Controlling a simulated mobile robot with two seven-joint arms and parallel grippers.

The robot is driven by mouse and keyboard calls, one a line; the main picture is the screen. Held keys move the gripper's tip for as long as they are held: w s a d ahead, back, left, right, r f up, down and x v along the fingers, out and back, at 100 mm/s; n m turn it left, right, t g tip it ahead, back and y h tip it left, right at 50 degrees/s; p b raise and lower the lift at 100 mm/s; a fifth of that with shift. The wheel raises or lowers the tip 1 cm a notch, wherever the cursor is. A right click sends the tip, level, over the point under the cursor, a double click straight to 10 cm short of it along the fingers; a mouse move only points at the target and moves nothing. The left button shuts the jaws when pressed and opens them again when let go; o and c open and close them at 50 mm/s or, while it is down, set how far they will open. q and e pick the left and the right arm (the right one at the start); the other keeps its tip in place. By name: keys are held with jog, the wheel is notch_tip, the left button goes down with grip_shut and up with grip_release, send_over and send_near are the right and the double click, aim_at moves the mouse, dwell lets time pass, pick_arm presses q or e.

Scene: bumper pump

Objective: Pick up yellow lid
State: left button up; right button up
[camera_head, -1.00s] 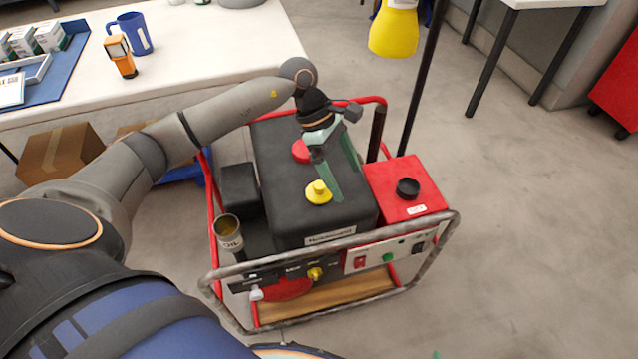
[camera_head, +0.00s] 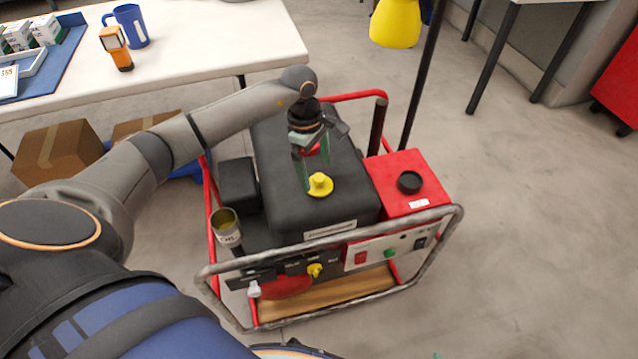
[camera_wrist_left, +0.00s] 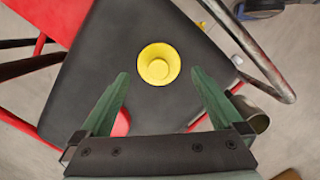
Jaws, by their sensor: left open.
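The yellow lid (camera_head: 320,185) sits on the flat black top of the pump (camera_head: 345,206). In the left wrist view the yellow lid (camera_wrist_left: 158,64) is a round knob-like cap beyond the fingertips, roughly midway between them. My left gripper (camera_head: 315,178) is open and empty, just behind and above the lid, pointing down. Its green fingers (camera_wrist_left: 159,78) also show in the left wrist view, spread apart and not touching the lid. A red cap (camera_head: 314,150) on the pump top is partly hidden behind the gripper. My right gripper does not show.
A metal tube frame (camera_head: 330,238) surrounds the pump. A red box with a black cap (camera_head: 408,182) stands right of the black top, and an open oil funnel (camera_head: 226,226) front left. A white table (camera_head: 230,40) is behind; open floor lies to the right.

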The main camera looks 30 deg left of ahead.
aim_at(318, 177)
pick_arm(q)
jog(key=f, duration=0.3)
jog(key=shift+w+d+f, duration=0.1)
jog(key=shift+d+f, duration=0.2)
jog(key=shift+d, duration=0.05)
jog(key=c, duration=1.2)
